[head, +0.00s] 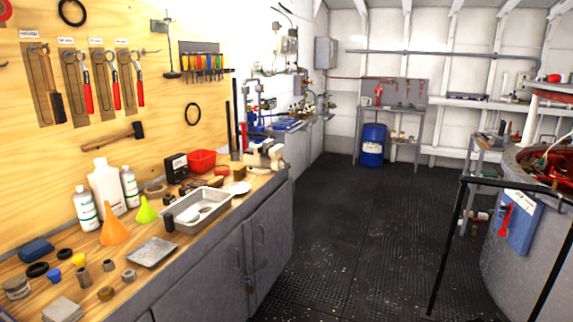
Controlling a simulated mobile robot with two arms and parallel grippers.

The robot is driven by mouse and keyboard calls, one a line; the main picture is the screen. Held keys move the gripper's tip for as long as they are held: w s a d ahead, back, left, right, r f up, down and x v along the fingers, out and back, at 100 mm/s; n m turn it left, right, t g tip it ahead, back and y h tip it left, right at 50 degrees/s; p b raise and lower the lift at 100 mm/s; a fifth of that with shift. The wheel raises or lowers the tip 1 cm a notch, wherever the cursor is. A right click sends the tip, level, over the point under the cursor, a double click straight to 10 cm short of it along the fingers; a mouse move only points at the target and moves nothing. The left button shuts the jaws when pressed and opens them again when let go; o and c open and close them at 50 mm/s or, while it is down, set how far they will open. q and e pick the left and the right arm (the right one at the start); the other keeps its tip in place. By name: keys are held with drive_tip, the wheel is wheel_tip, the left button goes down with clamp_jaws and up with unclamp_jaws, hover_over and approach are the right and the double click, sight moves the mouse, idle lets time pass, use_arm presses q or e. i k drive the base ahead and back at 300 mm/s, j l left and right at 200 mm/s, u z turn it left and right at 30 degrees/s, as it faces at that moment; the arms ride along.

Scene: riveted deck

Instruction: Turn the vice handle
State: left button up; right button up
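A pale, beige-grey vice (264,153) sits at the far right end of the wooden workbench (232,203), in the middle-left of the head view. It is small at this distance, and I cannot make out its handle clearly. Neither of my grippers shows in this view.
The dark floor (350,230) is open. A black railing (448,240) and a round machine stand right. A blue drum (373,145) stands behind.

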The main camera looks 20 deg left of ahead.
sight(282, 164)
drive_tip(key=i+u, duration=0.2)
drive_tip(key=i, duration=0.65)
